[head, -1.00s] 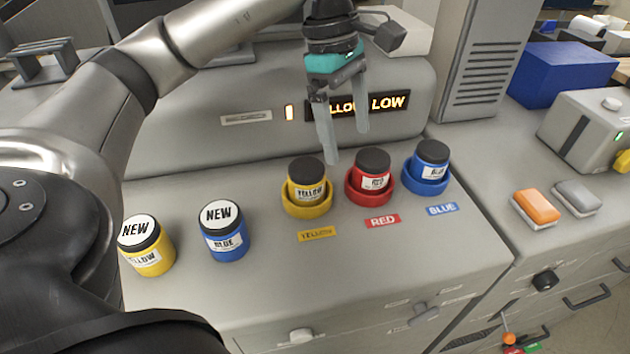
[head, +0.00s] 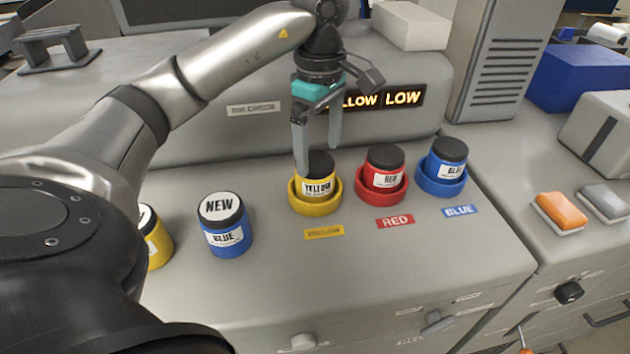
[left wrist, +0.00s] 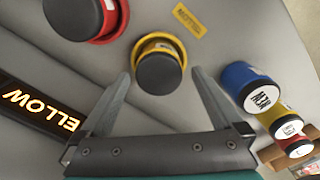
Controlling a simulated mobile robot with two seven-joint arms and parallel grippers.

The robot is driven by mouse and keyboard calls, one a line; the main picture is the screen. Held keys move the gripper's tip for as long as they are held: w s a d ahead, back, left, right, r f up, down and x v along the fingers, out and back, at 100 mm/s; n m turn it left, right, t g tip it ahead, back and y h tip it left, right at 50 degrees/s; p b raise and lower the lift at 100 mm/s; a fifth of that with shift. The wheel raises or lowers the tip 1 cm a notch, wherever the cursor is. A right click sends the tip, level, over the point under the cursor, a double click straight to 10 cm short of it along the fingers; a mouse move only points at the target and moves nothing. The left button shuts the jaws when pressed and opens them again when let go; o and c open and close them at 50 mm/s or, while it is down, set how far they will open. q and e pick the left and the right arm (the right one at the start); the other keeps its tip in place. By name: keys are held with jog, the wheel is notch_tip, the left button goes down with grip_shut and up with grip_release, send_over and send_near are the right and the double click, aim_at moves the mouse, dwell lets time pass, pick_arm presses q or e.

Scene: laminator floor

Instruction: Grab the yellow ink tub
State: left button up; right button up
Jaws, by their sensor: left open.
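A yellow ink tub (head: 318,187) with a black lid stands in a yellow ring holder (head: 312,208) on the machine top, above a yellow label. In the left wrist view its black lid (left wrist: 158,76) lies between and just beyond my fingertips. Another yellow tub (head: 155,246), with a white-topped lid, stands at the left, partly hidden by my arm; in the left wrist view it is at the right (left wrist: 288,124). My left gripper (head: 318,160) is open and empty, pointing down over the ringed yellow tub. My right gripper is not in view.
A red tub (head: 384,180) and a blue tub (head: 442,170) stand in rings to the right. A blue NEW tub (head: 226,238) stands to the left. Behind, a lit display (head: 385,98) reads "YELLOW LOW". The front of the machine top is clear.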

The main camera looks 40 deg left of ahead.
aim_at(315, 161)
pick_arm(q)
jog(key=shift+w+a+f, duration=0.1)
jog(key=shift+a+f, duration=0.05)
jog(key=shift+f, duration=0.85)
jog(key=shift+s+a+f, duration=0.1)
jog(key=shift+a+f, duration=0.1)
jog(key=shift+f, duration=0.8)
jog(key=shift+w+a+f, duration=0.1)
jog(key=shift+a+f, duration=0.05)
jog(key=shift+f, duration=0.85)
jog(key=c, duration=1.2)
